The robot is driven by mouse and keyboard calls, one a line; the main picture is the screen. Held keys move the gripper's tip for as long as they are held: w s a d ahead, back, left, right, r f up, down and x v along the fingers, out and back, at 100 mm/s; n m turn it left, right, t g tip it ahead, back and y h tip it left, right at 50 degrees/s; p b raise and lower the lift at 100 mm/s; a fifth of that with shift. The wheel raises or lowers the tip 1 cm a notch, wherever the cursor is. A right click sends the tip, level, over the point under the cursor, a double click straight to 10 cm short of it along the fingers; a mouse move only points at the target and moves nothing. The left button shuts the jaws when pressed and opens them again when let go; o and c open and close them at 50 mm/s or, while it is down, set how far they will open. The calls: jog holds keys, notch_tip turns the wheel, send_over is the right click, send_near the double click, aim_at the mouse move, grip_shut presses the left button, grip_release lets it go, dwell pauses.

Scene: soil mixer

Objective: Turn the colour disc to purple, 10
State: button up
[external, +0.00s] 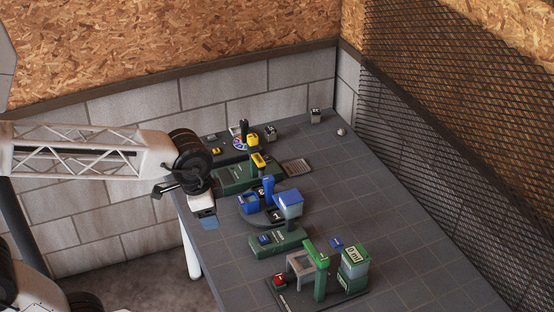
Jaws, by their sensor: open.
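The colour disc (239,145) is a small multicoloured wheel at the far end of the dark table, beside a black upright post and a yellow part. It is too small to read any number or tell which colour is selected. My gripper (207,221) hangs at the left edge of the table, nearer the camera than the disc and well apart from it. It is open and touches nothing I can see. Its fingers are small in this view.
Green machine blocks (235,176) with a yellow part, a blue round station (249,206), and a green station (319,278) stand along the left side of the table. A small cube (316,116) and pale ball (341,132) lie far back. The table's right side is clear, beside a mesh wall.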

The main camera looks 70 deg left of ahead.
jog(key=w+a+r+m, duration=0.3)
jog(key=w+a+m, duration=0.1)
jog(key=w+a, duration=1.2)
jog(key=w+a+f+m+g, duration=0.1)
jog(key=w+a+f+m, duration=0.3)
jog(key=w+a, duration=1.1)
jog(key=m+g, duration=0.1)
jog(key=m, duration=0.6)
send_over(244, 121)
jog(key=f, duration=1.9)
jog(key=shift+d+f, duration=0.2)
jog(key=shift+f, duration=0.05)
jog(key=shift+a+f, duration=0.15)
jog(key=shift+a, duration=0.1)
jog(key=shift+f, duration=3.9)
